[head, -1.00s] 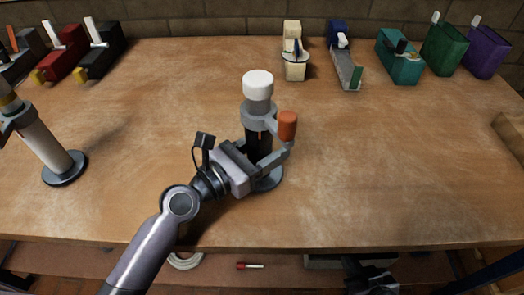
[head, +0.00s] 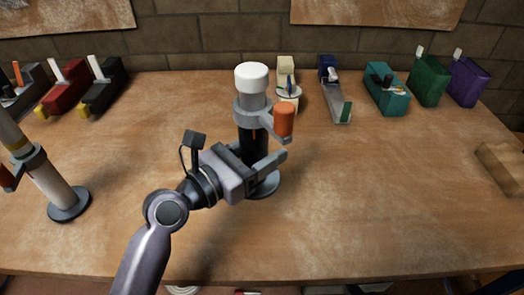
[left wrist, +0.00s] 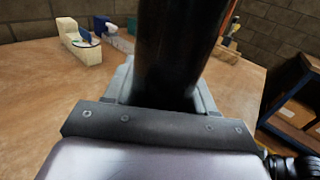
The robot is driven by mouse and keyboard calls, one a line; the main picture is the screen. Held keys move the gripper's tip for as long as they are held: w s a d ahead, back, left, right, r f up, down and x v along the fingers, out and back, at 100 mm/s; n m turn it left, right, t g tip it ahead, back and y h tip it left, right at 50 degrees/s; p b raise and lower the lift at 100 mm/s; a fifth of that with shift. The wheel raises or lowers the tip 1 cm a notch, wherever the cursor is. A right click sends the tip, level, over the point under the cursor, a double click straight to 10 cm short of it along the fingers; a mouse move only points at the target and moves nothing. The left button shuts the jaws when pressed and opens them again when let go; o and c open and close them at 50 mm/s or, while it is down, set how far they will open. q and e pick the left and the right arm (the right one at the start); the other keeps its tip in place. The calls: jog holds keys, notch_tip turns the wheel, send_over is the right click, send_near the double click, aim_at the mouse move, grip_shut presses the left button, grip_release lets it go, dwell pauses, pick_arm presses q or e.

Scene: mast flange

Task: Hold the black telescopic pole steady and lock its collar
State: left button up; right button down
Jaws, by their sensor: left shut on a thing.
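The black telescopic pole (head: 254,148) stands upright on a round grey base (head: 266,186), with a narrower grey tube and a white cap (head: 252,76) on top. Its grey collar (head: 250,108) sits at the top of the black tube, with an orange-knobbed lever (head: 284,120) at its right. My left gripper (head: 262,165) is shut on the black tube below the collar. In the left wrist view the black tube (left wrist: 178,50) rises from between the jaws, hiding much of what lies behind. My right gripper cannot be made out.
A second, pale pole (head: 50,185) stands at the left. Red and black clamps (head: 102,90) stand back left. Cream, blue, teal (head: 387,96), green and purple items line the back. A wooden block (head: 500,165) lies at the right edge.

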pick_arm(q)
jog(key=shift+f+b, duration=2.75)
jog(key=shift+f, duration=1.9)
jog(key=shift+f, duration=0.3)
